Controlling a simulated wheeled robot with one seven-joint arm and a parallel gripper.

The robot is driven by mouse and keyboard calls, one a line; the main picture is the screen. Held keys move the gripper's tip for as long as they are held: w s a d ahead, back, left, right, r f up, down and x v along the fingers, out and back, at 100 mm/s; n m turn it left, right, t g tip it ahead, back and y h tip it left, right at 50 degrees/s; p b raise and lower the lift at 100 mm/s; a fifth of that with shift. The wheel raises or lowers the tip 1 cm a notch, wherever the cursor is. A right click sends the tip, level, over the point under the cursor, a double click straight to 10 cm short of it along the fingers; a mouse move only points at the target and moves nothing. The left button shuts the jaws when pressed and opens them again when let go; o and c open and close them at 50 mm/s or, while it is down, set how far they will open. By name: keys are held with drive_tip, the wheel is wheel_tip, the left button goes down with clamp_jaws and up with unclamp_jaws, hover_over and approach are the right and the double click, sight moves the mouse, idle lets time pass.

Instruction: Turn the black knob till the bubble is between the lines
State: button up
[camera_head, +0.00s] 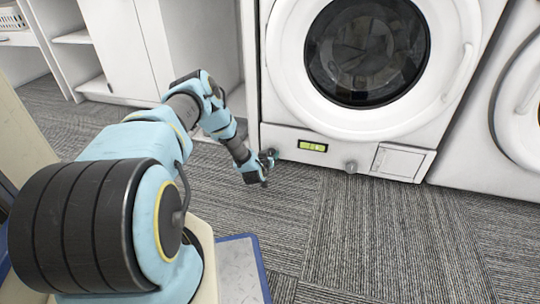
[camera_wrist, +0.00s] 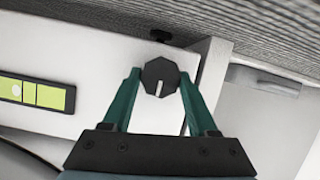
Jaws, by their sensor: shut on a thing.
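The black knob (camera_wrist: 160,77) is a dark faceted disc with a pale pointer mark, in the wrist view between my gripper's (camera_wrist: 160,79) two teal fingers. My gripper is shut on it. In the head view my gripper (camera_head: 269,158) is at the washer's lower left front and mostly hides the knob. The yellow-green level vial (camera_wrist: 50,95) is left of the knob in the wrist view, with two dark lines. A pale bubble (camera_wrist: 15,90) shows at its left part, seemingly outside the lines. The vial (camera_head: 313,146) is small in the head view; its bubble cannot be read there.
A white washer (camera_head: 290,70) stands above the vial. A second machine (camera_head: 480,170) stands at right, and white cabinets (camera_head: 125,45) at left. The carpet (camera_head: 390,240) in front is clear.

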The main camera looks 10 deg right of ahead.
drive_tip(key=shift+r, duration=0.1)
drive_tip(key=m+p, duration=0.1)
drive_tip(key=m+y, duration=0.1)
drive_tip(key=shift+s+d+m+t+p, duration=0.1)
drive_tip(key=shift+d+m+t+p, duration=0.2)
drive_tip(key=shift+t+p, duration=0.1)
drive_tip(key=m+y, duration=0.1)
drive_tip(key=m+t+y+b, duration=0.1)
drive_tip(key=m, duration=0.1)
drive_tip(key=shift+f+t, duration=0.25)
drive_tip(key=shift+t, duration=0.05)
drive_tip(key=m+b, duration=0.1)
drive_tip(key=m+t+y+b, duration=0.1)
drive_tip(key=m+b, duration=0.1)
drive_tip(key=shift+s+f+t, duration=0.1)
drive_tip(key=shift+f+t, duration=0.15)
drive_tip(key=shift+t, duration=0.05)
drive_tip(key=m+t+b, duration=0.1)
drive_tip(key=m+b, duration=0.1)
drive_tip(key=m, duration=0.1)
drive_tip(key=shift+b, duration=0.3)
drive_tip(key=shift+m+t+y+b, duration=0.3)
drive_tip(key=shift+m+t+b, duration=0.1)
drive_tip(key=shift+m+b, duration=0.3)
drive_tip(key=o, duration=1.4)
drive_tip(key=shift+c, duration=0.2)
